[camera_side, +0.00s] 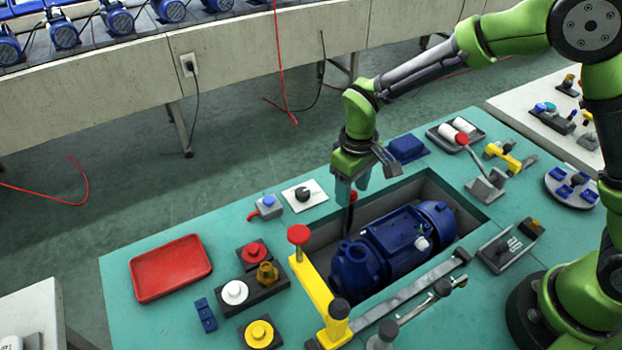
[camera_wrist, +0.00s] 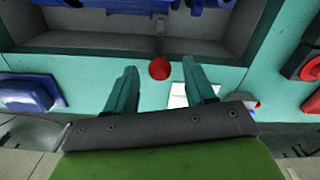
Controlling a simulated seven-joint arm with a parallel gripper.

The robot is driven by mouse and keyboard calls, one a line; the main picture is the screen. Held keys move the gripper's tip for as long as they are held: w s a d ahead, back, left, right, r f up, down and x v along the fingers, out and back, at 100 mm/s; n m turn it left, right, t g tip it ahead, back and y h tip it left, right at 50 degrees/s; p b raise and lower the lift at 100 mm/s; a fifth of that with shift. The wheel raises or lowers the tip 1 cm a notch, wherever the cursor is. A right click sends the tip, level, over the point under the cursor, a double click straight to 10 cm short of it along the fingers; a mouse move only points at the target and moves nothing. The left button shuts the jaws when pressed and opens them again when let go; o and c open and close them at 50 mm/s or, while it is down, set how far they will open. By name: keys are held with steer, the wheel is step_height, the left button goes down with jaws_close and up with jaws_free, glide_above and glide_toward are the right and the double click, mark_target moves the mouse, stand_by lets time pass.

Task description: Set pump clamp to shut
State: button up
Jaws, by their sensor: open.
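The blue pump (camera_side: 395,245) lies in a grey recess in the green bench. A dark lever (camera_side: 350,215) stands at the recess's far edge, just below my gripper (camera_side: 350,190). In the wrist view its red knob (camera_wrist: 159,69) appears between the fingertips of my gripper (camera_wrist: 160,75), which are open and apart. I cannot tell whether the knob is level with the fingertips or below them. A yellow arm (camera_side: 312,285) with a red knob stands at the recess's left end. Which part is the pump clamp is not labelled.
A white plate with a black dial (camera_side: 303,195) and a blue block (camera_side: 405,148) flank my gripper. A red tray (camera_side: 170,267) and several coloured knobs are at the left. A red-knobbed lever (camera_side: 484,180) stands at the right.

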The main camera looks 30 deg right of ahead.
steer(key=shift+f, duration=0.9)
steer(key=shift+c, duration=0.3)
jaws_close()
